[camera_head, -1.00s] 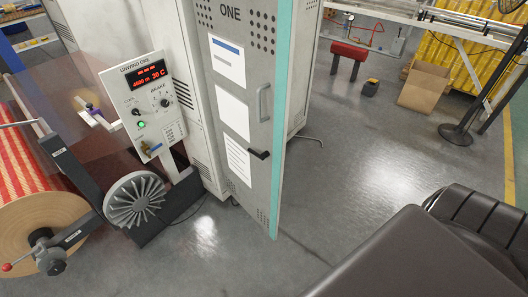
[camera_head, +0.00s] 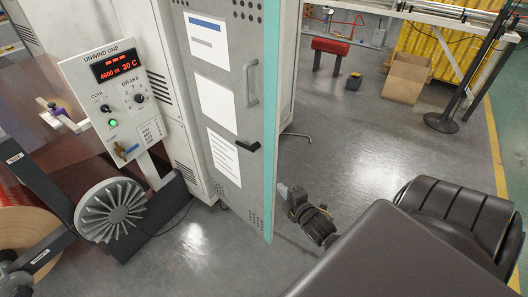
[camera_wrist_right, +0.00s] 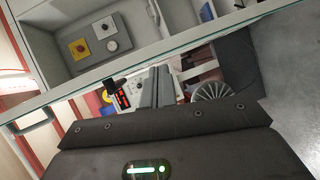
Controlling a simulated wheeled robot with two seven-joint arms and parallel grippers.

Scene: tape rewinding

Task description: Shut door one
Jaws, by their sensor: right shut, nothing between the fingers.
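Door one (camera_head: 215,110) is a tall grey panel with white sheets, a loop handle (camera_head: 252,83), a black latch (camera_head: 249,146) and a teal edge (camera_head: 270,120). It stands out from its pale cabinet (camera_head: 150,30), open. My right gripper (camera_head: 284,190) is just right of the door's teal edge, low down, pointing toward it. In the right wrist view its two grey fingers (camera_wrist_right: 156,87) lie together with nothing between them, and the teal edge crosses just beyond them. Whether they touch the door is unclear. My left gripper is not in view.
The UNWIND ONE control box (camera_head: 112,95) stands left of the door, above a finned grey wheel (camera_head: 115,210). A red stool (camera_head: 331,48) and a cardboard box (camera_head: 405,78) are at the back. The floor (camera_head: 350,150) right of the door is clear.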

